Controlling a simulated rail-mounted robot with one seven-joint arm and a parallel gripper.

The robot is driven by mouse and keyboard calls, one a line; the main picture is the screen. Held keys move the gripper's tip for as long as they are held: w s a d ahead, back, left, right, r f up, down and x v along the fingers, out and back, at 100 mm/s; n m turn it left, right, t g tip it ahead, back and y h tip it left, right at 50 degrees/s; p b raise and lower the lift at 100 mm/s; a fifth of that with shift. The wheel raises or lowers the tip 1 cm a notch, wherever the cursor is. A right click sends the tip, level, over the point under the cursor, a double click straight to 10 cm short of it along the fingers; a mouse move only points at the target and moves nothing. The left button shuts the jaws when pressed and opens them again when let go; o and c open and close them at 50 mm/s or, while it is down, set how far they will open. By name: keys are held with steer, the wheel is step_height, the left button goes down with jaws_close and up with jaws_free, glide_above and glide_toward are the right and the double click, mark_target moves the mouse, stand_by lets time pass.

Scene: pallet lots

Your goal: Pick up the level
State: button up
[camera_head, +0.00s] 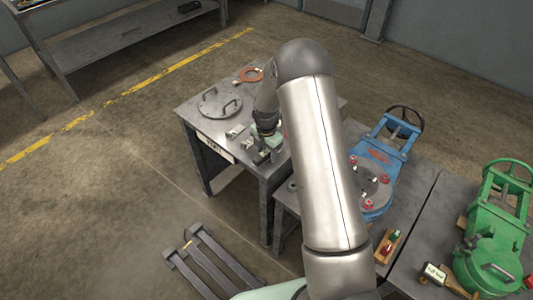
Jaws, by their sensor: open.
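My gripper (264,151) hangs low over the front part of a grey metal table (190,112), partly hidden by my arm. It is small in the picture; it is open. I cannot make out a level for certain. Small metallic and greenish pieces (247,143) lie on the table at and just left of my gripper, and one of them may be the level. I cannot tell whether my gripper touches any of them.
A round plate with handles (219,104) and an orange ring (249,75) lie farther back on the table. A blue valve (385,155) and a green valve (493,240) stand on benches at the right. A slatted pallet (215,262) lies on the floor in front.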

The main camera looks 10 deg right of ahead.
steer(key=shift+f, duration=0.35)
jaws_close()
steer(key=shift+r, duration=0.15)
